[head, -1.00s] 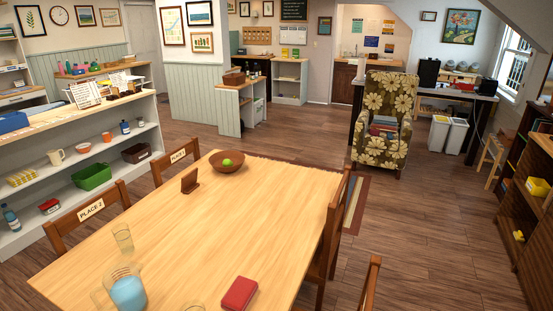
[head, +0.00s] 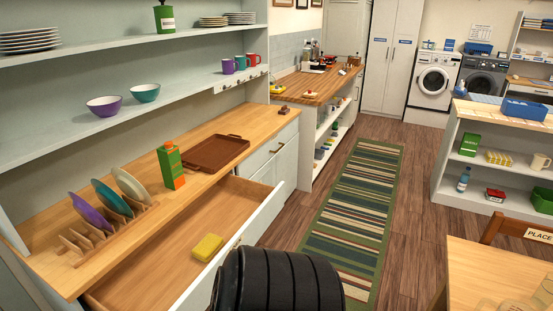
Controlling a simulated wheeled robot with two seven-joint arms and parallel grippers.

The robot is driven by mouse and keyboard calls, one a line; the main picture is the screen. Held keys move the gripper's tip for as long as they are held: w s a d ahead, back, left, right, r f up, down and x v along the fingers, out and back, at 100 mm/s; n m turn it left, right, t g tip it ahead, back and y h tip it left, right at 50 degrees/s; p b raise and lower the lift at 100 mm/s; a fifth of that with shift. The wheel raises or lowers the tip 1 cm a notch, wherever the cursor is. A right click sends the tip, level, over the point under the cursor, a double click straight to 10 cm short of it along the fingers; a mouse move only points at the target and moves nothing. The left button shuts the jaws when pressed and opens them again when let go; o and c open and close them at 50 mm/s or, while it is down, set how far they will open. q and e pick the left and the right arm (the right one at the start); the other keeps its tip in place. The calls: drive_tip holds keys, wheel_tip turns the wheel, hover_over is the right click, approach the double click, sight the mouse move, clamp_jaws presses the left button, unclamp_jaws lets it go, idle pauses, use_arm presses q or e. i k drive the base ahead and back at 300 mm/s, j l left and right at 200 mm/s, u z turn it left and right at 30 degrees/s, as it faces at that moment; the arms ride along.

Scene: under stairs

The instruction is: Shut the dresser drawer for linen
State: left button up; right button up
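The dresser (head: 225,126) stands at the left, with a wooden top and shelves above. Its long drawer (head: 160,258) is pulled out. A yellow sponge-like block (head: 208,247) lies inside it, and the rest of the visible drawer floor looks bare. The drawer's front panel (head: 263,218) faces right, towards the aisle. A black ribbed part of my own arm covers the near end of that panel at the bottom centre. Neither gripper's fingers show in the head view. I cannot read any label on the drawer.
On the dresser top are a plate rack (head: 108,232) with plates, a green carton (head: 171,166) and a brown tray (head: 215,152). A striped rug (head: 345,215) covers the aisle floor. A wooden table (head: 490,275) with a chair stands at the lower right.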

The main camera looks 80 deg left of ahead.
sight(161, 274)
drive_tip(key=u, duration=3.15)
